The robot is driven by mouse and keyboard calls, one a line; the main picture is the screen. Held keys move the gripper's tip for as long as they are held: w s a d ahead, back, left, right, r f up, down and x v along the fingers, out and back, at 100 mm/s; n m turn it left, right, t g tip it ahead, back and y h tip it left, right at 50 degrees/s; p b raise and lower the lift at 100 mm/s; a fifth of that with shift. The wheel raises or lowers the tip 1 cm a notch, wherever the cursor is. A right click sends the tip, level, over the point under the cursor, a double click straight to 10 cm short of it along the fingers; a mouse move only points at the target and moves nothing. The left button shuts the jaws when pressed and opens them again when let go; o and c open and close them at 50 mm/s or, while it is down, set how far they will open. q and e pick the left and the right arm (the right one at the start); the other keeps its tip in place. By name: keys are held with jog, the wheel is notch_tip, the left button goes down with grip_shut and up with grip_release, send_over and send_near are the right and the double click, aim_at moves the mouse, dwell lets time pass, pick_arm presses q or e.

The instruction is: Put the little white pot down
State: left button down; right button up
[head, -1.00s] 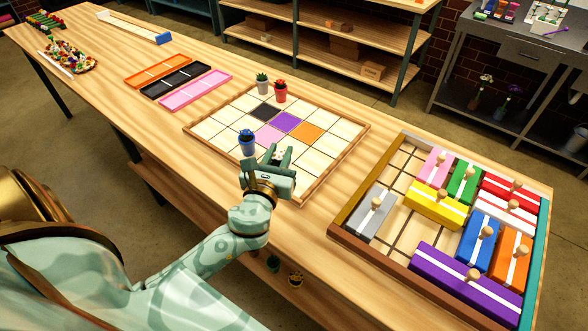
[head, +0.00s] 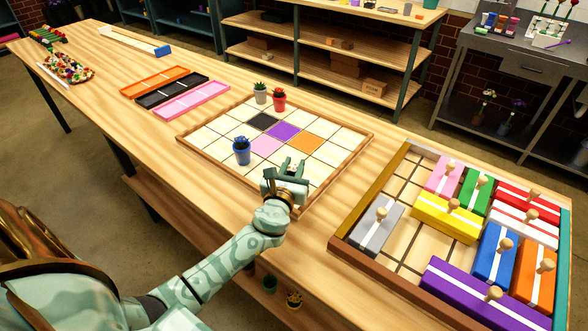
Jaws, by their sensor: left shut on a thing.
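My left gripper (head: 294,170) is over the near right part of the tiled board (head: 185,137). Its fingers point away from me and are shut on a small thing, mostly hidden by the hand. I take it to be the little white pot, but its shape and any plant in it cannot be made out. I cannot tell whether it touches the board. My right gripper is out of view.
A framed tray (head: 352,252) of coloured, knobbed blocks lies close to the right. Orange, black and pink trays (head: 192,99) lie beyond the board at left. The board's tiles around the black, purple, pink and orange squares are mostly bare.

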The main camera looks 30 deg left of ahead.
pick_arm(q)
jog(key=shift+r, duration=0.1)
jog(key=c, duration=1.2)
grip_release()
jog(key=shift+o, duration=0.2)
jog(key=v, duration=1.2)
jog(key=shift+p, duration=0.35)
